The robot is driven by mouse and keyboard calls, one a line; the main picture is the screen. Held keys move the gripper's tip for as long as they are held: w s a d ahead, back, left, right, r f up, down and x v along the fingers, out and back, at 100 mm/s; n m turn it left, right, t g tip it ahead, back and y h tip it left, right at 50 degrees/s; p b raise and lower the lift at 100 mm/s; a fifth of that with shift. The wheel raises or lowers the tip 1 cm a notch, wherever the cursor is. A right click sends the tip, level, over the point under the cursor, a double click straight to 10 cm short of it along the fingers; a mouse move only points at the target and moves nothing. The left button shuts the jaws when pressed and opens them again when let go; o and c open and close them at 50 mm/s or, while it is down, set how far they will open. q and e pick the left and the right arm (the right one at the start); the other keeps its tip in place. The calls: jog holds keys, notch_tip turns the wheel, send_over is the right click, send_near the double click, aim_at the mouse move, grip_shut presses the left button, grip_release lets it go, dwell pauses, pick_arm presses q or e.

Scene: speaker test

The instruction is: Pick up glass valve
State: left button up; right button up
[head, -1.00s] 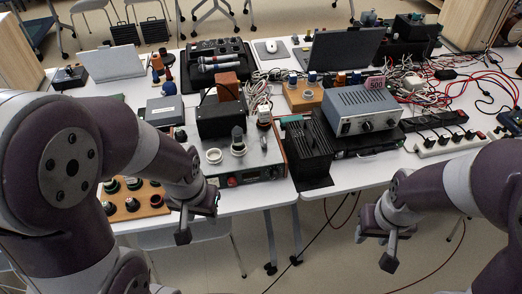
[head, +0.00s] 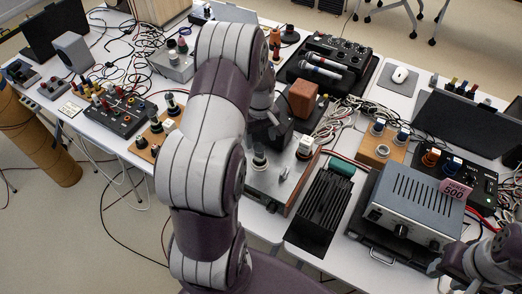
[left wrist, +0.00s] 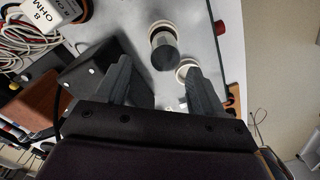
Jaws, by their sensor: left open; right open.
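The glass valve (head: 260,157) stands upright in a pale ring socket on top of a grey metal instrument box (head: 262,187). In the left wrist view the valve (left wrist: 163,50) is a grey cylinder, with an empty white ring socket (left wrist: 186,70) beside it. My left gripper (head: 266,128) is above and behind the valve, partly hidden by my own arm. In the left wrist view its two fingers (left wrist: 163,75) are apart, with the valve showing between and beyond their tips. I see no contact. My right gripper (head: 440,267) is open and empty at the lower right, near the grey amplifier.
A black finned heatsink (head: 325,212) stands right of the box, then the grey amplifier (head: 415,207). A black box with a brown block (head: 302,98) is behind the valve. Cables (head: 335,125) lie close by. A wooden board with knobs (head: 152,137) is to the left.

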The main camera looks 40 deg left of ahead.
aim_at(258, 144)
pick_arm(q)
jog(key=shift+s+f, duration=0.1)
jog(key=shift+f, duration=0.3)
jog(key=f, duration=0.2)
jog(key=s+f+p, duration=0.1)
jog(key=f, duration=0.1)
jog(key=shift+w+f, duration=0.3)
jog(key=shift+f, duration=0.05)
jog(key=shift+s+r, duration=0.1)
jog(key=shift+s, duration=0.05)
jog(key=c, duration=1.1)
jog(key=shift+c, duration=0.2)
pick_arm(e)
jog(key=shift+s+r, duration=0.3)
jog(key=shift+r, duration=0.6)
